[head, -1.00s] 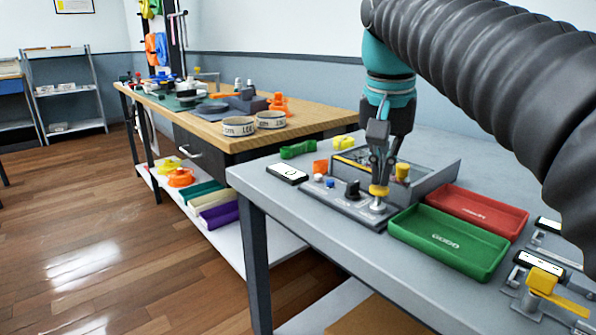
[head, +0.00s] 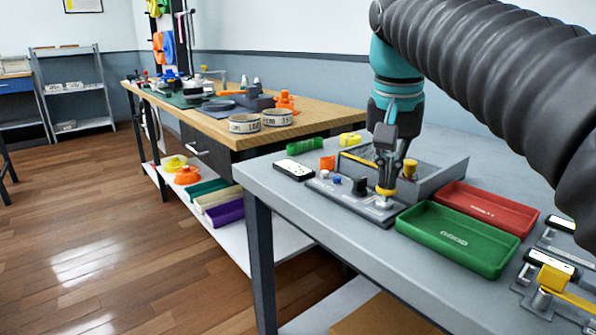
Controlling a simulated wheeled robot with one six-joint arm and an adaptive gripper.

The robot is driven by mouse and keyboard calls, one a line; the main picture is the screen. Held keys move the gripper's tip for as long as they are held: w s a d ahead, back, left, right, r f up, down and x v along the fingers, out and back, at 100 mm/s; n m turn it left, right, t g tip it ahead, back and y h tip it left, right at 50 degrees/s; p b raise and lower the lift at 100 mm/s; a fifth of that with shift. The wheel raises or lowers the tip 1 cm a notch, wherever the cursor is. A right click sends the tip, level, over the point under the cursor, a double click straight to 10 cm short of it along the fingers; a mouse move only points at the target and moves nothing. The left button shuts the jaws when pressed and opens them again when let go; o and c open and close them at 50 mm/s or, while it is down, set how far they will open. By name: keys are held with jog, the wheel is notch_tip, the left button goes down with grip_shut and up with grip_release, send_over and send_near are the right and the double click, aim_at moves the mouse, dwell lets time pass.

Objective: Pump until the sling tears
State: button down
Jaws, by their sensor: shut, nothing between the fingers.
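My gripper (head: 385,186) points down, shut, over the pump station on the grey table. Its fingertips are at a yellow-collared metal plunger (head: 384,197) on the station's grey panel (head: 350,200); I cannot tell whether they touch it. The panel also carries a black knob (head: 359,186), a blue button (head: 337,180) and a white one (head: 324,174). Behind it is a grey open frame (head: 438,180) with a yellow cylinder (head: 410,168) and a yellow strip, partly hidden by my gripper. I cannot make out a sling or any tear in it.
A green tray (head: 458,240) and a red tray (head: 487,209) stand right of the panel. A display (head: 294,170) lies at the table's left edge. A yellow-levered fixture (head: 549,280) is at front right. A wooden bench (head: 290,131) with strap rolls stands behind left.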

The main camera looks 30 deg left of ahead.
jog(key=shift+f, duration=0.5)
jog(key=shift+r, duration=0.15)
jog(key=shift+w+p+v, duration=0.2)
jog(key=shift+p+v, duration=0.8)
jog(key=shift+p, duration=0.05)
dwell(0.5)
